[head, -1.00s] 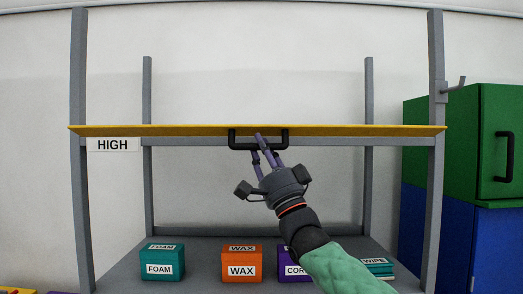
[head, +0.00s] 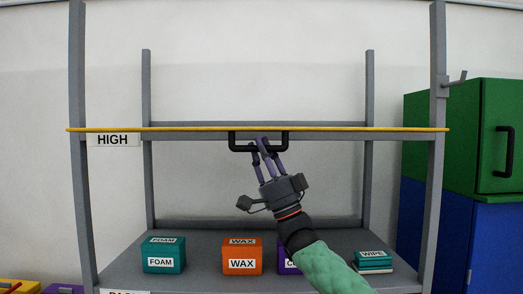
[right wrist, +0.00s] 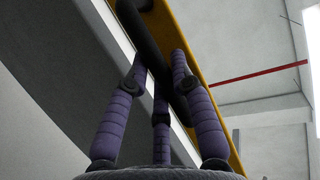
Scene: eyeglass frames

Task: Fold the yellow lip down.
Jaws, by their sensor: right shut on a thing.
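The yellow lip (head: 350,129) runs along the front of the upper shelf, next to the HIGH label. In the head view it shows as a thin, nearly edge-on strip. A black handle (head: 232,143) hangs below its middle. My right gripper (head: 264,146) reaches up from below and is shut on the handle bar. In the right wrist view the fingers are around the dark handle (right wrist: 134,24), with the yellow lip (right wrist: 188,38) beyond it. My left gripper is not in view.
On the lower shelf stand a teal FOAM box (head: 163,256), an orange WAX box (head: 242,257), a purple box (head: 288,262) partly behind my arm, and a teal WIPE stack (head: 373,262). Grey posts (head: 436,180) flank the shelf. A green and blue cabinet (head: 490,150) stands at right.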

